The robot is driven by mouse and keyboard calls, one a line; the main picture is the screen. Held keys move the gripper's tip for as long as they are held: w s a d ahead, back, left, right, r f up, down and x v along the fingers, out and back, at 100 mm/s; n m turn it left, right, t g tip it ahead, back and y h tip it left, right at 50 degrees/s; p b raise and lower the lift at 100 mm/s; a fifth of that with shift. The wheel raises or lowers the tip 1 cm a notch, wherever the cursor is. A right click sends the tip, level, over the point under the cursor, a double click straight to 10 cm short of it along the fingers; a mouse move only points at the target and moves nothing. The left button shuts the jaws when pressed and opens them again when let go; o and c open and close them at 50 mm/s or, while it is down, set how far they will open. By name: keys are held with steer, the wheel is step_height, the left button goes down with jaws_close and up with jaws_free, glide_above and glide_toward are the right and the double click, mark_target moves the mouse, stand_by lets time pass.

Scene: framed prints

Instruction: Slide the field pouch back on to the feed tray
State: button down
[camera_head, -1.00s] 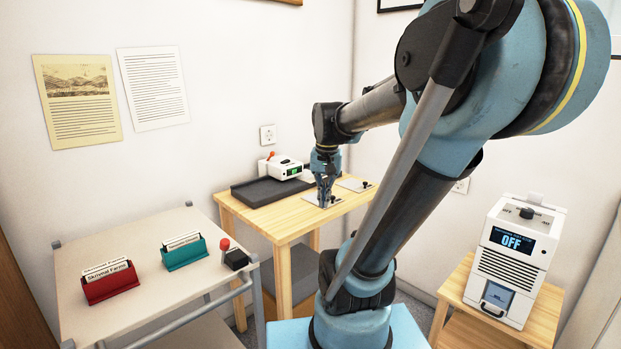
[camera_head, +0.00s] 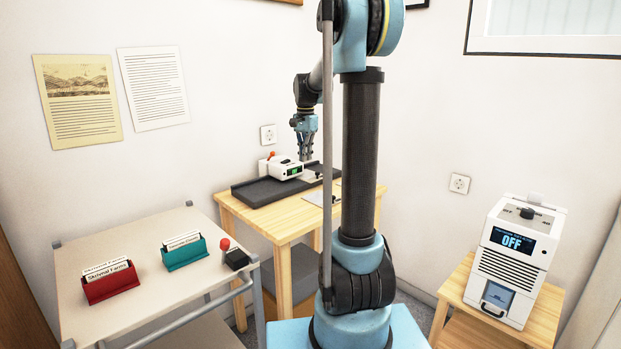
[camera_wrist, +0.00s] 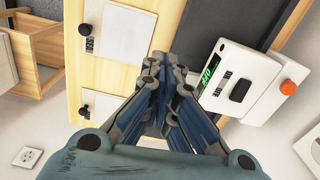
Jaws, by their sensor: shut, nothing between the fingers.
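My gripper (camera_head: 306,154) is shut and empty, pointing down above the back of the wooden table, just right of the white machine (camera_head: 282,168). The wrist view shows its closed fingers (camera_wrist: 168,66) beside that machine (camera_wrist: 240,82), which has a green display and an orange knob. A long dark grey tray (camera_head: 262,192) lies along the table by the machine. Two flat pale sheets, one upper (camera_wrist: 126,32) and one lower (camera_wrist: 108,118), each with a small black piece at its edge, lie on the wood. I cannot tell which sheet, if either, is the field pouch.
A cream trolley (camera_head: 140,300) at the left holds a red card box (camera_head: 112,286), a teal card box (camera_head: 184,256) and a red-knobbed black device (camera_head: 235,258). A white unit reading OFF (camera_head: 515,262) stands on a wooden stand at the right.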

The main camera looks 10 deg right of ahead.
mark_target(327, 176)
steer(key=shift+m, duration=0.4)
steer(key=w+f, duration=0.1)
steer(key=f, duration=0.2)
steer(key=w+f, duration=0.1)
steer(key=f, duration=0.2)
steer(key=w+f, duration=0.1)
steer(key=f, duration=0.3)
steer(key=shift+a, duration=0.1)
steer(key=shift+w+d+f, duration=0.15)
steer(key=shift+w+d, duration=0.3)
steer(key=shift+d, duration=0.15)
steer(key=shift+w+d+f, duration=0.15)
steer(key=shift+w+d, duration=0.25)
steer(key=shift+d, duration=0.15)
steer(key=shift+w+d, duration=0.25)
steer(key=shift+d, duration=0.25)
steer(key=shift+d, duration=0.1)
steer(key=w+d, duration=0.3)
steer(key=d, duration=0.2)
steer(key=w+d, duration=0.2)
steer(key=d, duration=0.1)
steer(key=shift+w, duration=0.3)
steer(key=shift+s, duration=0.1)
